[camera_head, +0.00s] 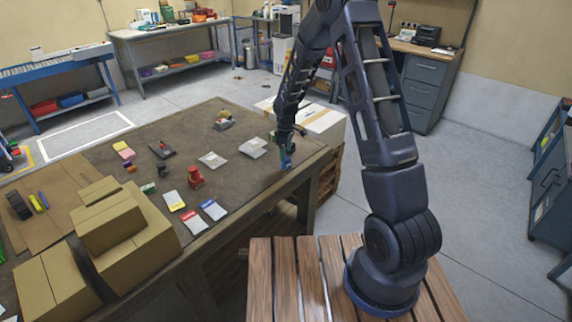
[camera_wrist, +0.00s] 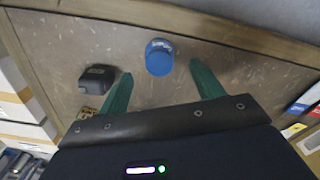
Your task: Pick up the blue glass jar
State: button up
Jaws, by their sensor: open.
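The blue glass jar (camera_wrist: 159,57) shows in the wrist view as a round blue top with pale marks on its far side. It stands on the brown table, near its edge. My gripper (camera_wrist: 160,71) is open, with its two green fingers spread to the left and right of the jar. The jar lies between the fingertips and slightly beyond them, with a gap on each side. In the head view my gripper (camera_head: 286,158) points down at the table's right edge. The jar there is small and hard to tell apart from the fingers.
A dark rounded object (camera_wrist: 97,79) sits left of the left finger in the wrist view. In the head view the table (camera_head: 235,185) holds white packets (camera_head: 253,147), a red item (camera_head: 195,176) and cardboard boxes (camera_head: 112,222). A white-topped box (camera_head: 318,121) stands behind my gripper.

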aim_at(286, 163)
notch_tip(286, 163, down, 5)
jog(key=shift+d+r, duration=0.1)
dwell(0.3)
jog(key=c, duration=1.2)
jog(key=shift+o, duration=0.2)
